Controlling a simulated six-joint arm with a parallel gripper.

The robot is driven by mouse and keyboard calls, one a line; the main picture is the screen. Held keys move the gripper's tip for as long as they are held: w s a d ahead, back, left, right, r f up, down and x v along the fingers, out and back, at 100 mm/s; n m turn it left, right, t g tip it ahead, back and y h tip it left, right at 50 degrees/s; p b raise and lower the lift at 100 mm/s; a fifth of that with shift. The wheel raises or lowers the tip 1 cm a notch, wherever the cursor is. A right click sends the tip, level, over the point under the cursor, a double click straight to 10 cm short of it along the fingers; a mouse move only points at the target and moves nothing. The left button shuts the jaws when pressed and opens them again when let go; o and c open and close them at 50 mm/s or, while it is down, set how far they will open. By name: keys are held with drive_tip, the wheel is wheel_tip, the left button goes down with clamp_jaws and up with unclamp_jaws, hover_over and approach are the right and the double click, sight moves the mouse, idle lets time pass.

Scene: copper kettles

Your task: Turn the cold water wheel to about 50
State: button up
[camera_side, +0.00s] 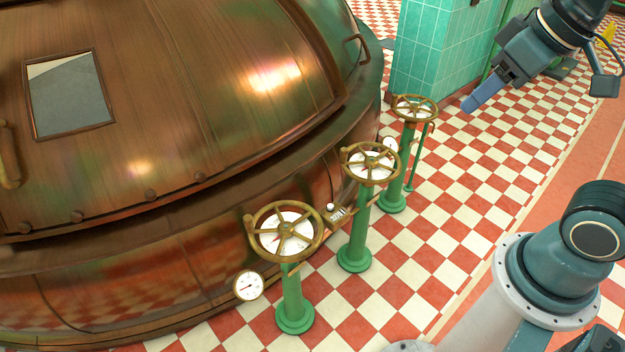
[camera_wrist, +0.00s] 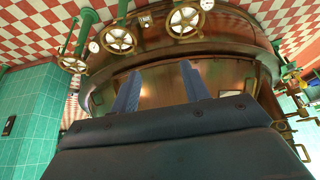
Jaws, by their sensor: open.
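Three brass handwheels stand on green posts beside the copper kettle: a near wheel (camera_side: 285,231), a middle wheel (camera_side: 370,162) and a far wheel (camera_side: 414,108). Each has a white dial under its spokes. I cannot read which one is cold water, nor the dial values. The wheels also show upside down along the top of the wrist view, at the left (camera_wrist: 72,63), centre (camera_wrist: 120,40) and right (camera_wrist: 185,21). My gripper (camera_side: 482,97) is open and empty, in the air to the right of the far wheel. Its two fingers (camera_wrist: 160,86) stand apart in the wrist view.
The large copper kettle (camera_side: 190,100) fills the left side. A small round gauge (camera_side: 248,286) sits by the near wheel. A green tiled pillar (camera_side: 432,50) rises behind the far wheel. The checkered floor (camera_side: 455,210) right of the posts is clear.

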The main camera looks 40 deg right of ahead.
drive_tip(key=w+a+r+n, duration=0.1)
drive_tip(key=w+a+r, duration=0.1)
drive_tip(key=w, duration=0.6)
drive_tip(key=n+g, duration=0.5)
hover_over(247, 217)
wheel_tip(247, 217, down, 36)
drive_tip(key=shift+f, duration=0.15)
wheel_tip(247, 217, down, 13)
drive_tip(key=shift+f, duration=0.2)
